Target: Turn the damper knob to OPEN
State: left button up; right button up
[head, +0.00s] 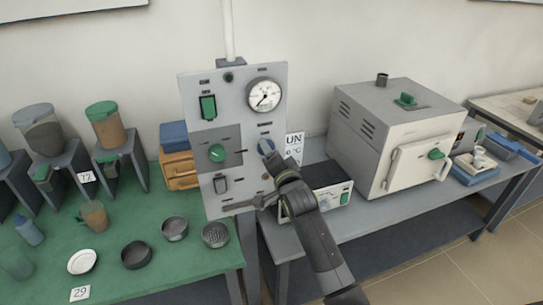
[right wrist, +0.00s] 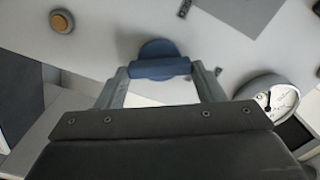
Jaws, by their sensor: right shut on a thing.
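The upright grey control panel (head: 233,84) stands at the end of the green table. A blue knob (head: 266,146) sits on its right side, below the round gauge (head: 265,95). My right gripper (head: 270,158) is shut on this blue knob, which also shows between the fingers in the right wrist view (right wrist: 160,66). The knob's marks are too small to read, so I cannot tell whether it is the damper knob. A green knob (head: 217,153) sits on the panel's dark grey plate. Another green knob (head: 405,100) is on top of the furnace (head: 380,140). My left gripper is out of view.
A small instrument box (head: 328,178) stands close to my right arm. An orange-brown button (right wrist: 62,21) is near the blue knob. Bowls, cups and hoppers (head: 43,132) stand on the green table (head: 200,263) at left. The grey bench's front is mostly clear.

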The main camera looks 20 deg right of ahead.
jog(key=m, duration=0.5)
jog(key=shift+f+m, duration=0.15)
jog(key=shift+m, duration=0.15)
dwell(0.5)
jog(key=o, duration=1)
jog(key=shift+s, duration=0.1)
jog(key=shift+s+d+b, duration=0.2)
jog(key=shift+s+b, duration=0.9)
jog(key=shift+s, duration=3.25)
jog(key=shift+s+d+b, duration=0.15)
jog(key=shift+s+b, duration=0.9)
jog(key=shift+s, duration=3.25)
